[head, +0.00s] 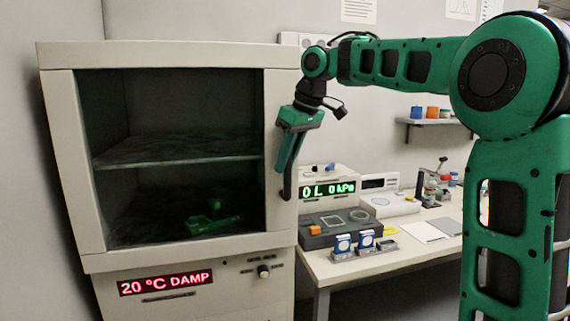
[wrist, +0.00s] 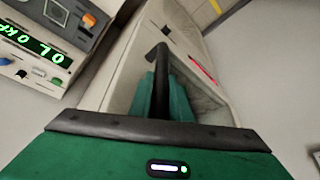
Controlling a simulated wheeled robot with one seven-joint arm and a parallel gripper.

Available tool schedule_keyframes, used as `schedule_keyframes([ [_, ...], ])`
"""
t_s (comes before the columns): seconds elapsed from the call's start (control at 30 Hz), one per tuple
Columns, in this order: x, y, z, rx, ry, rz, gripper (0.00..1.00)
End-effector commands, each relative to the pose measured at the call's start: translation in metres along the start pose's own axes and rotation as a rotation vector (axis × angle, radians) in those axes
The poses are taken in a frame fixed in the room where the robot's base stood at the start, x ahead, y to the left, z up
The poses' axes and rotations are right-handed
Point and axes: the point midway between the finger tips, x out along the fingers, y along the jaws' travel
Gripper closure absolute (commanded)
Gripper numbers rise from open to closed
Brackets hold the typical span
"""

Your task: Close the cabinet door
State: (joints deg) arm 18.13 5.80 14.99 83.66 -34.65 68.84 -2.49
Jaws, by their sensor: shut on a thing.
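The pale cabinet (head: 190,56) stands at the left in the head view. Its door (head: 279,100) has a large dark window and looks about flush with the front; I cannot tell whether a small gap is left. The black door handle (head: 288,188) is an upright bar on the door's right side. My gripper (head: 287,163) comes down from above and is shut on the handle. In the wrist view the handle (wrist: 161,60) runs between the green fingers of my gripper (wrist: 163,85). The fingers hide part of the handle.
A shelf and a green shape (head: 212,217) show through the window; the shape may be a reflection. A red-lit display (head: 166,283) sits below the door. A bench (head: 390,252) with instruments stands right of the cabinet. A wall shelf (head: 437,122) holds small containers.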

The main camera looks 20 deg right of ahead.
Motion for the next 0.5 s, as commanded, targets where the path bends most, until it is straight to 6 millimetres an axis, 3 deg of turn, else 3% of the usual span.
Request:
schedule_keyframes([
  [0.07,-0.0011,0.0076,-0.0023,0.015,0.013,0.008,1.00],
  [0.1,-0.0012,0.0079,-0.0023,0.016,0.013,0.009,0.80],
  [0.17,-0.0015,0.0078,-0.0024,0.016,0.014,0.009,0.66],
  [0.5,-0.0010,0.0060,-0.0010,0.014,0.010,0.007,0.64],
])
